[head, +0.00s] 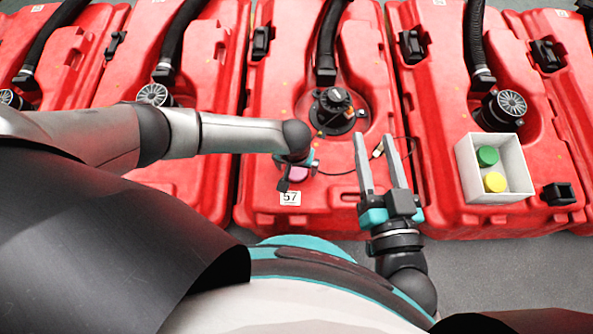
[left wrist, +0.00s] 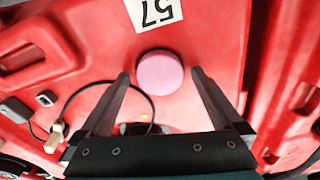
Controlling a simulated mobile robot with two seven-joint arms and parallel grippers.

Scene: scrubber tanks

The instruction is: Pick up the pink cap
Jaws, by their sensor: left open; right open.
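The pink cap (left wrist: 159,76) is round and sits on the red tank marked 57. In the left wrist view it lies between the tips of my open left gripper (left wrist: 160,73), with a small gap on each side. I cannot tell whether the fingertips reach down to its height. In the head view the cap (head: 298,174) is partly hidden by my left gripper (head: 297,171), which points down over it. My right gripper (head: 374,138) is open and empty, to the right of the cap.
A white box (head: 511,185) with a green cap (head: 487,156) and a yellow cap (head: 495,181) stands on the tank to the right. A thin black cable with a brass-coloured end (left wrist: 54,137) lies near the cap. A black hose fitting (head: 335,112) is behind it.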

